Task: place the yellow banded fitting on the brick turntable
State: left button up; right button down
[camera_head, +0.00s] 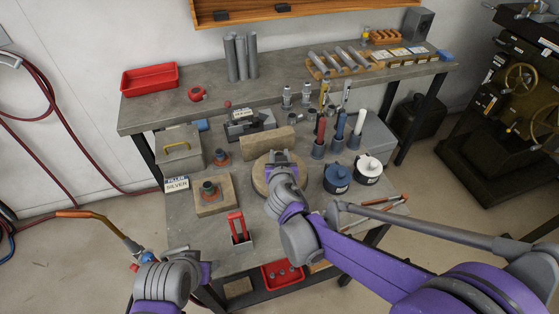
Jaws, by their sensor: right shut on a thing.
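The brick turntable (259,178) is a round tan disc near the middle of the bench, partly covered by my right gripper and wrist. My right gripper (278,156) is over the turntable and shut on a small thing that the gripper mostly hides. I cannot make out a yellow band on it, nor whether it touches the disc. A copper-coloured fitting with a dark green top (208,189) stands on a square brick to the left. A similar fitting (221,156) stands behind it. My left arm is at the bottom left; its jaws (207,272) are not clear.
A red-handled tool (238,228) stands upright in front. A torch (112,232) is at the left. A raised shelf (290,100) runs behind.

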jog(key=shift+f, duration=1)
jog(key=c, duration=1)
grip_release()
jog(key=shift+f, duration=0.2)
jog(key=o, duration=0.4)
jog(key=shift+o, duration=0.2)
